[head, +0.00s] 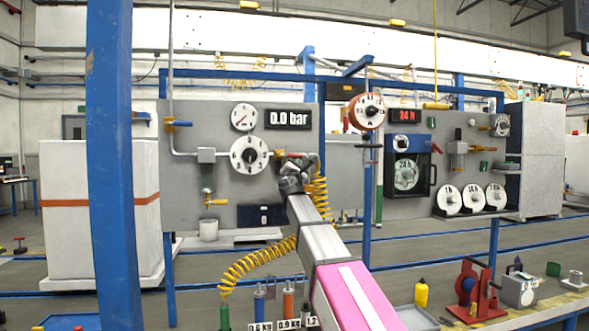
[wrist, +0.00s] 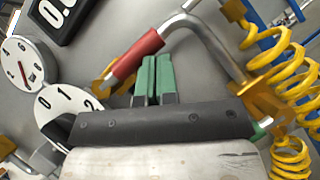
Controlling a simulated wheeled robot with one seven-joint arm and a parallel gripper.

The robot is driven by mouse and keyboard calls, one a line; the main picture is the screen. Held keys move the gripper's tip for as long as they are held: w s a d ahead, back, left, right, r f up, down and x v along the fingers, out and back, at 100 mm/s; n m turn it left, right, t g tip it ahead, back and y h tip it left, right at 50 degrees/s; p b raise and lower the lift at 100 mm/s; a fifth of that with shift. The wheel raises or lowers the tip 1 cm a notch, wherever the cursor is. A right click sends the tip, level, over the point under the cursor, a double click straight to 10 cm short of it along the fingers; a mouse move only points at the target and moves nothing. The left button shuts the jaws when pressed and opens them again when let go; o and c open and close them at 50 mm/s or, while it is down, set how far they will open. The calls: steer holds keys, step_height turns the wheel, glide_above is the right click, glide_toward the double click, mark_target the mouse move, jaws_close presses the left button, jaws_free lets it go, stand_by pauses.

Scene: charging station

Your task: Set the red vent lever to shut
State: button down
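The red vent lever appears in the wrist view as a red sleeve (wrist: 136,55), slanting up to the right, with a bent silver pipe beyond its upper end. Yellow metal shows by its lower end. My gripper (wrist: 157,62) has two green fingers side by side, nearly touching, with nothing visible between them. Their tips are just below and right of the red sleeve; I cannot tell whether they touch it.
A numbered white dial (head: 249,155) is left of my gripper, under a round gauge (head: 243,117) and a display (head: 289,119) reading 0.0 bar. A yellow coiled hose (wrist: 288,60) hangs close on the right. A blue post (head: 110,170) stands at the left.

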steer(key=shift+d+r, duration=0.2)
steer(key=shift+r, duration=0.1)
stand_by(0.5)
